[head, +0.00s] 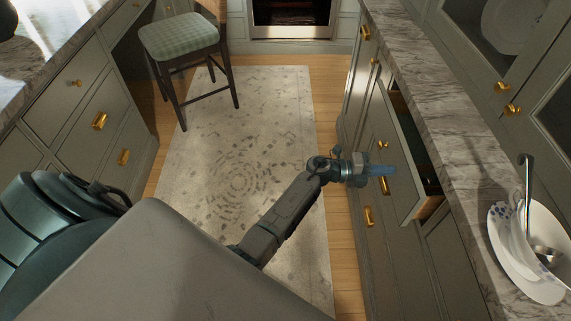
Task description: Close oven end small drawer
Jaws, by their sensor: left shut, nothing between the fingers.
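A grey-green drawer (398,150) in the right-hand cabinet row stands pulled out, with its dark inside showing between its front and the counter. A brass handle (385,186) shows on its front, just below my gripper. My left gripper (382,171) is shut and empty, with its bluish fingertips pointing right at the drawer front. I cannot tell whether they touch it. The oven (291,18) is at the far end of the aisle. My right gripper is not in view.
A marble counter (430,85) runs above the drawer, with a white bowl, plate (515,265) and ladle at its near end. A stool (182,45) stands at the far left.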

